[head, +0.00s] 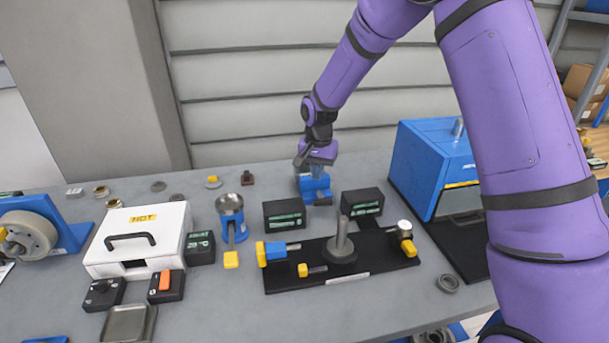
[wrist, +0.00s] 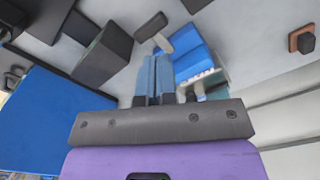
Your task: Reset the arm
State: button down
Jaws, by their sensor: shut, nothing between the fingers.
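My purple arm reaches from the right over the bench, with my gripper (head: 318,168) low near the back of the bench. In the wrist view, my gripper (wrist: 157,72) has its two blue fingers shut together with nothing between them. A blue block-like device (head: 314,188) stands right at the fingers. It also shows in the wrist view (wrist: 196,62), beside the fingertips. I cannot tell whether the fingers touch it.
A black fixture plate (head: 380,262) with an upright metal post lies in front of my gripper. Black boxes (head: 284,214) stand nearby. A blue machine (head: 425,160) stands to the right, a white case (head: 135,240) to the left. The wall is close behind.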

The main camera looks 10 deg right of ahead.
jog(key=s+d+r+n+t, duration=0.1)
jog(key=s+d+r, duration=0.3)
jog(key=s+r, duration=0.55)
jog(key=s+d+r+n+t, duration=0.25)
jog(key=s+r, duration=0.35)
jog(key=r, duration=0.6)
jog(key=s+d+r+n+t, duration=0.1)
jog(key=s+d+r, duration=0.1)
jog(key=s, duration=0.9)
jog(key=s+d+r+n, duration=0.1)
jog(key=s+d+r, duration=0.2)
jog(key=s, duration=0.8)
jog(key=shift+d+r+t, duration=0.2)
jog(key=shift+t, duration=0.15)
jog(key=shift+n, duration=0.25)
